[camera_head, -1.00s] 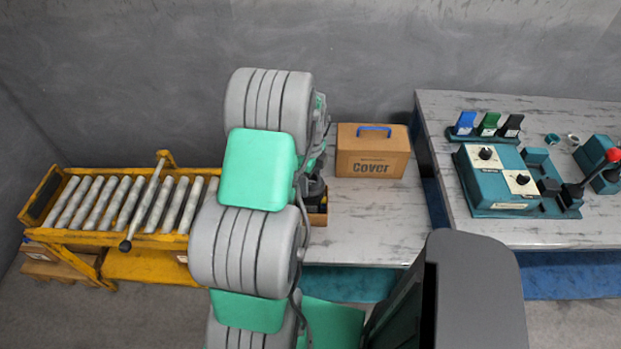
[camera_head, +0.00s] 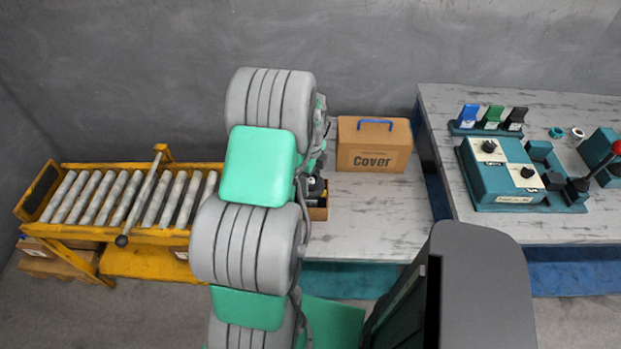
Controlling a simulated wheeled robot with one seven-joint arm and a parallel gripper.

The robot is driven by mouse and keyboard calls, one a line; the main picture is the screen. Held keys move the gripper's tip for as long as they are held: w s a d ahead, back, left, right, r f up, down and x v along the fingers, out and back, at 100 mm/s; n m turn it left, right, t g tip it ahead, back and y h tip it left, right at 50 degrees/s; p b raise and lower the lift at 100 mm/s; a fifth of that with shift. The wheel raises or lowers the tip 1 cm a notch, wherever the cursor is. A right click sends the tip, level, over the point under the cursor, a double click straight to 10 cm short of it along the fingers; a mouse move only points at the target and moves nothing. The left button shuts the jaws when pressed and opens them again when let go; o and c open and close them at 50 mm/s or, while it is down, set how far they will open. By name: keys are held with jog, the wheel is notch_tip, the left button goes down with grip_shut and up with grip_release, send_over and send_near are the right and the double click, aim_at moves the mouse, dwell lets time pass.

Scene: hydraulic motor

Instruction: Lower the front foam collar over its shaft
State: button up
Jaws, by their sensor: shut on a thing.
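The front foam collar and its shaft do not show clearly; my own grey and green arm stands in front of that part of the bench. A small open brown box (camera_head: 318,213) shows only by its right edge, just right of my arm. Dark parts (camera_head: 316,186) show in or above it, too small and covered to tell apart. My gripper is hidden behind the arm links, so its jaws and anything in them cannot be seen.
A closed cardboard box marked Cover (camera_head: 373,146) with a blue handle stands on the marbled bench (camera_head: 370,220). A yellow roller conveyor (camera_head: 110,240) is at left. A right-hand table (camera_head: 450,110) bears a teal control box (camera_head: 500,170) and a red-knobbed lever (camera_head: 600,165). The bench front is clear.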

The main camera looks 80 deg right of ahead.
jog(key=o, duration=1.4)
jog(key=shift+o, duration=0.2)
jog(key=shift+r, duration=0.1)
jog(key=shift+r+p, duration=2.2)
jog(key=shift+r, duration=1.25)
